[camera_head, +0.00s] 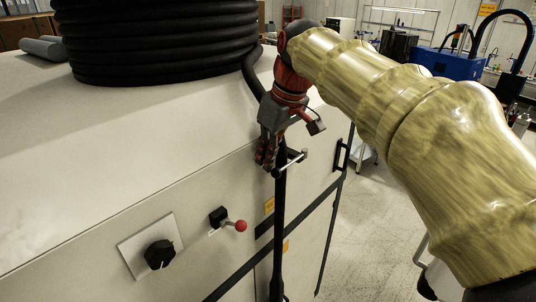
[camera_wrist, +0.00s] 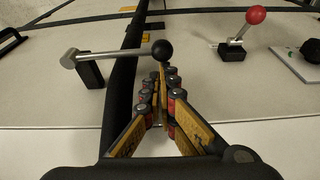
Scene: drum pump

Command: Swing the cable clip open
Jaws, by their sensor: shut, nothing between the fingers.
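The cable clip is a silvery bar (camera_wrist: 112,55) pivoting on a black post (camera_wrist: 91,75), with a black ball knob (camera_wrist: 161,49) at its free end. In the wrist view the bar lies across the thick black cable (camera_wrist: 121,85). The clip also shows in the head view (camera_head: 293,161), with the cable (camera_head: 279,235) hanging down the machine's front. My gripper (camera_wrist: 161,88) is shut and empty. Its fingertips are close to the ball knob, beside the cable; I cannot tell whether they touch the knob. In the head view my gripper (camera_head: 266,160) partly hides the knob end.
A red-knobbed lever (camera_head: 238,225) and a black rotary dial (camera_head: 160,254) sit on the front panel to the left. A black handle (camera_head: 340,155) is to the right. A coiled black hose (camera_head: 160,45) rests on top of the machine. Open floor lies to the right.

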